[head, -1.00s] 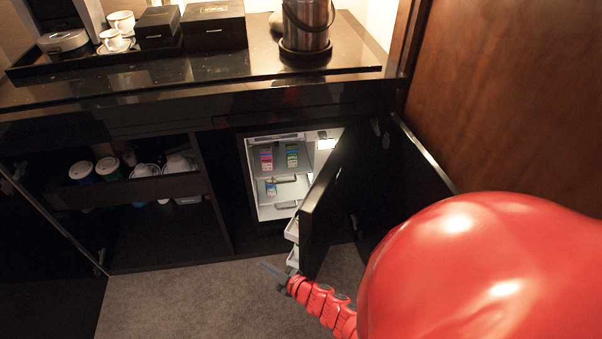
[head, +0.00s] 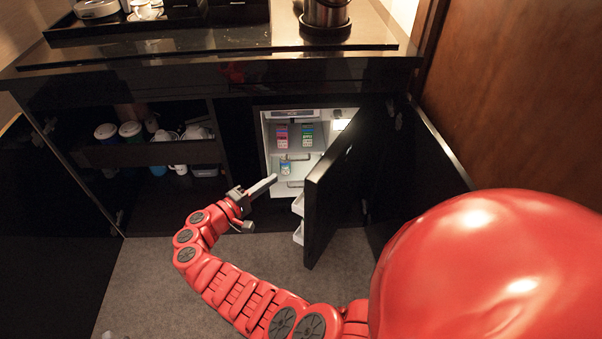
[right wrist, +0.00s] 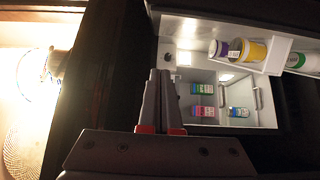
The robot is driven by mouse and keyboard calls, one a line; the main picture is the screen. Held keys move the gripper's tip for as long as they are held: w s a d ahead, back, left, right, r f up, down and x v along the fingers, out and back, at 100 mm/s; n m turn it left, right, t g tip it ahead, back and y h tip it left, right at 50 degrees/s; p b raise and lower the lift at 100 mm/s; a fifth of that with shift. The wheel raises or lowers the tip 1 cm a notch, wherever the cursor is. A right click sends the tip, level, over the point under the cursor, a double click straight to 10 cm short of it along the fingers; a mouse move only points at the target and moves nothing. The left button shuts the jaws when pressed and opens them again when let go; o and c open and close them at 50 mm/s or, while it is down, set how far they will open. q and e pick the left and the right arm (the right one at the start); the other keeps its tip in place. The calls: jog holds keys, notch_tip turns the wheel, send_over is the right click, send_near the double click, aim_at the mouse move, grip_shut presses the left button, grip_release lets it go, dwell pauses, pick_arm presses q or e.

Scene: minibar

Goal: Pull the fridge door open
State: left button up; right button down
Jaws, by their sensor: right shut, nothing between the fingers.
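The black fridge door (head: 335,185) stands well open, swung out to the right of the lit fridge interior (head: 290,150). White shelves (head: 298,233) show on the door's inner side. My right gripper (head: 262,187) is in front of the fridge opening, left of the door's free edge and apart from it in the head view. In the right wrist view its two fingers (right wrist: 165,100) are closed together with nothing between them, with the fridge interior (right wrist: 222,98) beyond.
An outer cabinet door (head: 425,150) stands open at the right, beside a wooden panel (head: 520,90). An open cabinet with cups (head: 195,132) is at the left. A black counter (head: 215,62) is above. Carpet (head: 150,275) in front is clear apart from my arm.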

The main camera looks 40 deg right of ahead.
jog(key=s+d+p, duration=0.1)
jog(key=s+d, duration=0.1)
jog(key=d, duration=0.9)
jog(key=shift+d, duration=0.2)
jog(key=shift+s, duration=0.1)
